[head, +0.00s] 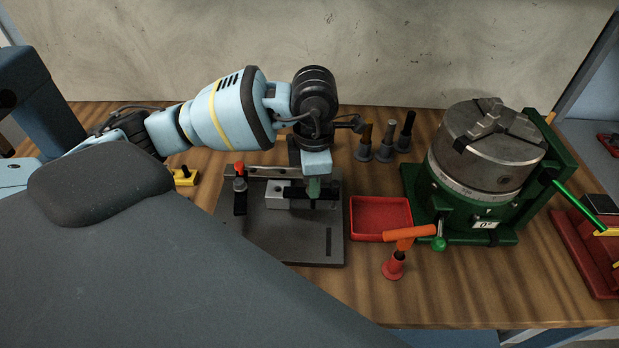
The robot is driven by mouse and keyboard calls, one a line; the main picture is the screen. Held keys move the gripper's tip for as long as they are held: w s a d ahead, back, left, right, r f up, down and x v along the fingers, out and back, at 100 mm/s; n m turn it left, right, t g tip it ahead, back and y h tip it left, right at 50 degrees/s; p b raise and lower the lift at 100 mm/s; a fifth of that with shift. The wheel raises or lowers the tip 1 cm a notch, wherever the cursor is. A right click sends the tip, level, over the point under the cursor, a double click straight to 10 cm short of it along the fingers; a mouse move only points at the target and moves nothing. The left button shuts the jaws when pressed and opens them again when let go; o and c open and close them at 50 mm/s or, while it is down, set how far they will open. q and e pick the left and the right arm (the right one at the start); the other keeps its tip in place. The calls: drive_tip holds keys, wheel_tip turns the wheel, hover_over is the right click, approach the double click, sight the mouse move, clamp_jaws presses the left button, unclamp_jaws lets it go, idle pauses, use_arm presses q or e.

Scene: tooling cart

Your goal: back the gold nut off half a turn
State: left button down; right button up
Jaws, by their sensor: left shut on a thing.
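My left gripper (314,190) points down over the grey fixture plate (275,238) on the bench. The fingers and wrist cover most of this spot. I cannot make out a gold nut for certain; it may be hidden under the gripper. My right gripper is not in view.
A red-topped clamp (239,185) stands on the plate's left. Right of the plate are a red tray (380,217), an orange-handled tool on a stand (397,262) and a green-based chuck (487,150). Three posts, one brown-topped (366,134), stand behind the tray.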

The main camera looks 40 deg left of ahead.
use_arm(q)
drive_tip(key=shift+r+n+p, duration=0.15)
drive_tip(key=shift+n+p, duration=0.3)
drive_tip(key=shift+n, duration=0.75)
drive_tip(key=c, duration=1.5)
unclamp_jaws()
drive_tip(key=shift+c, duration=0.2)
drive_tip(key=shift+r, duration=3.8)
